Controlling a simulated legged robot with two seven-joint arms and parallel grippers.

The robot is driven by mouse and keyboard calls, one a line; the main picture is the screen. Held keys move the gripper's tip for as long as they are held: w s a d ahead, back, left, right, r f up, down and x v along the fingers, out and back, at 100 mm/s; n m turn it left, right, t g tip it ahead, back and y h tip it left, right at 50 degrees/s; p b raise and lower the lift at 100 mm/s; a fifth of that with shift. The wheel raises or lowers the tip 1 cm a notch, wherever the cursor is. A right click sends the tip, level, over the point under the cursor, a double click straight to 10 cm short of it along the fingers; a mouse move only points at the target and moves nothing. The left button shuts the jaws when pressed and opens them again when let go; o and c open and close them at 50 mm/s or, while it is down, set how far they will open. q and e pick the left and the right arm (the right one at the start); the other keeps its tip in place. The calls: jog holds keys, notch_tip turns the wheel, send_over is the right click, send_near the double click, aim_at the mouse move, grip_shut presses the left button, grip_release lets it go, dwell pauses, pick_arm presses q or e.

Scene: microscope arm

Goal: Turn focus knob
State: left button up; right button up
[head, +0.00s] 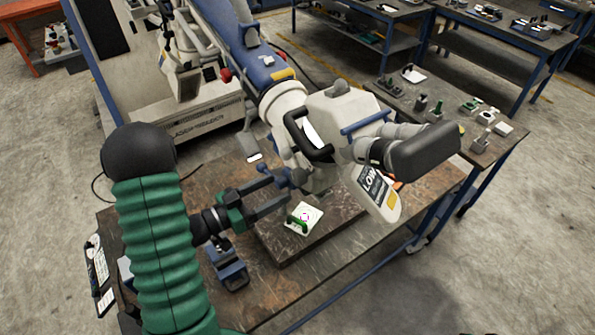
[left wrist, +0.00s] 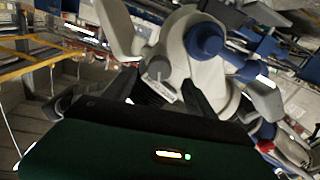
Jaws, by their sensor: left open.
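A large white and blue microscope head (head: 345,115) on a jointed arm hangs over a dark worktable, with a black loop handle and a dark eyepiece (head: 425,150). My left gripper (head: 284,190) is open and empty, just left of the microscope's lower body. In the left wrist view the white microscope body (left wrist: 193,62) lies ahead, beyond the dark fingers of my left gripper (left wrist: 170,92). A blue rounded knob-like part (left wrist: 205,38) shows on it there. I cannot tell for sure which part is the focus knob. My right gripper is out of view.
A small white plate with a green clip (head: 303,219) lies on a raised slab (head: 335,225) under the head. A blue clamp (head: 228,265) stands near my left arm. More worktables (head: 480,70) stand behind.

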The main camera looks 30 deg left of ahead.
aim_at(293, 180)
pick_arm(q)
jog(key=p+x, duration=0.2)
jog(key=x, duration=0.4)
jog(key=shift+w+r, duration=0.1)
jog(key=shift+w, duration=0.25)
jog(key=shift+w+d, duration=0.15)
jog(key=shift+w, duration=0.15)
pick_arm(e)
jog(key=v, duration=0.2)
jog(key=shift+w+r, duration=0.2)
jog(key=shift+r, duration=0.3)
pick_arm(q)
jog(key=c, duration=1.4)
jog(key=shift+f+m+b, duration=0.2)
jog(key=shift+m+b, duration=0.5)
jog(key=shift+b, duration=0.3)
jog(key=m+b, duration=0.3)
jog(key=b, duration=0.1)
jog(key=shift+r+m+b, duration=0.1)
jog(key=shift+m+b, duration=1.3)
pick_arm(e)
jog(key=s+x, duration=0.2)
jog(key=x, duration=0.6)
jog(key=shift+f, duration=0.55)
